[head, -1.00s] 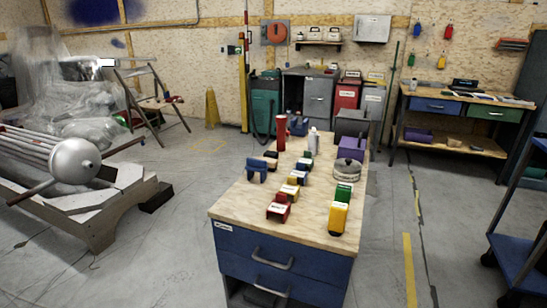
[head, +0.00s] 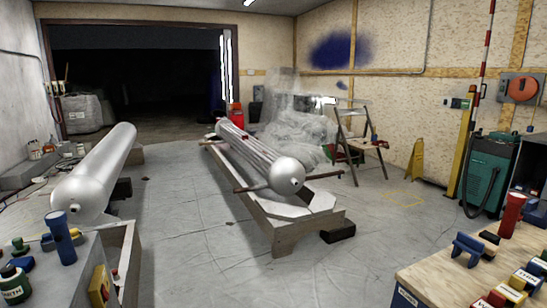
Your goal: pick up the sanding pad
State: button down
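I cannot make out for certain which item is the sanding pad. Several small block-like items in red, yellow and black lie on the wooden-topped workbench (head: 425,277) at the lower right. Among them are a red block (head: 497,298), a yellow block (head: 521,281) and a blue blocky item (head: 467,248). The right part of this workbench is cut off by the picture edge. My gripper is not in view.
A red cylinder (head: 512,215) stands on the workbench. A silver tank on a wooden cradle (head: 285,233) fills the middle. Another silver tank (head: 95,178) and a bench with a blue cylinder (head: 60,238) are at left. A stepladder (head: 355,145) stands behind. Floor between is clear.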

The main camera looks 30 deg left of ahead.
aim_at(487, 235)
jog(key=z, duration=0.3)
jog(key=i+j+z, duration=0.25)
jog(key=j+z, duration=0.55)
jog(key=i+j+z, duration=0.3)
jog(key=j, duration=1)
jog(key=j+z, duration=0.25)
jog(key=j, duration=3.5)
jog(key=i, duration=0.5)
jog(key=l+z, duration=0.05)
jog(key=l, duration=0.05)
